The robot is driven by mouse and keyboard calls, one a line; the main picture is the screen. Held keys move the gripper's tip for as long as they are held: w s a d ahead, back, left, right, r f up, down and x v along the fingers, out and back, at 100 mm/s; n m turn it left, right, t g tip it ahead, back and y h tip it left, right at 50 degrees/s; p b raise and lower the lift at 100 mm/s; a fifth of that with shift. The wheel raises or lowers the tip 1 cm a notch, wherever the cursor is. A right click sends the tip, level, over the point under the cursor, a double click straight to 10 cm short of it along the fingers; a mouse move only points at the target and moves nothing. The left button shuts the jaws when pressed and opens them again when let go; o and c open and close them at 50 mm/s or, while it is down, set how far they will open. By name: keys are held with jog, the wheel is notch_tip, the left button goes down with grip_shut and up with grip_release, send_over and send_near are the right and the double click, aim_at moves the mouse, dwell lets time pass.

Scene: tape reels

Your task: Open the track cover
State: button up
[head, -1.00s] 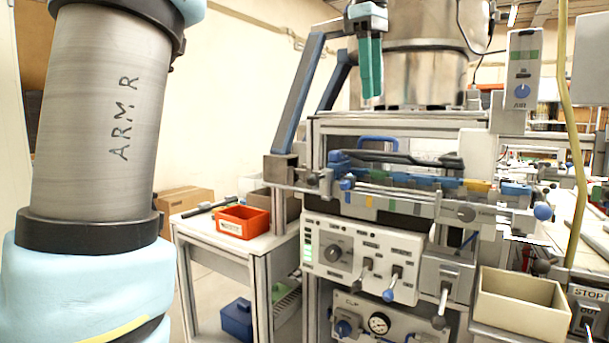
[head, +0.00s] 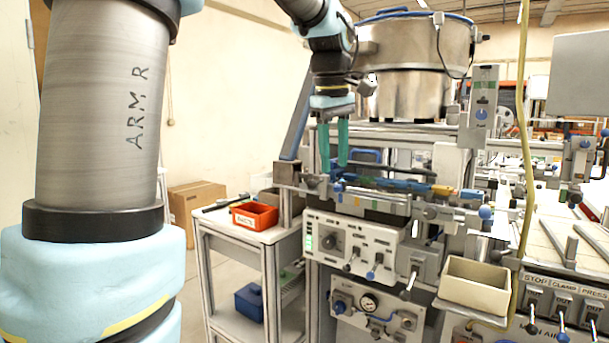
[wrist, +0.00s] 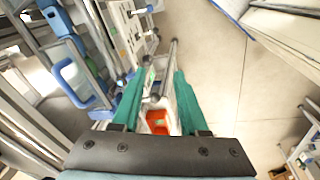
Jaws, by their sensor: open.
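The track (head: 375,198) is a long rail with blue, yellow and grey parts, running across the front of the machine. A dark, flat bar (head: 400,172) lies along its top and looks like the track cover; it appears lowered. A blue loop handle (head: 370,156) stands behind the bar. A blue handle also shows at the left in the wrist view (wrist: 82,82). My gripper (head: 333,166) points down with green fingers apart and empty, near the track's left end. In the wrist view my gripper (wrist: 158,76) has only distant things between its fingers. I cannot tell whether it touches the cover.
A steel bowl (head: 412,95) stands above the track, behind my gripper. A control panel (head: 350,241) with knobs and levers is below. A beige bin (head: 475,285) is at the lower right. A red bin (head: 254,216) sits on a side cart.

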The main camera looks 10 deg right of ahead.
jog(key=a+f+m+p, duration=0.2)
jog(key=a+f, duration=0.3)
jog(key=a, duration=0.1)
jog(key=shift+w+a+f+p, duration=0.15)
jog(key=shift+f+p, duration=0.15)
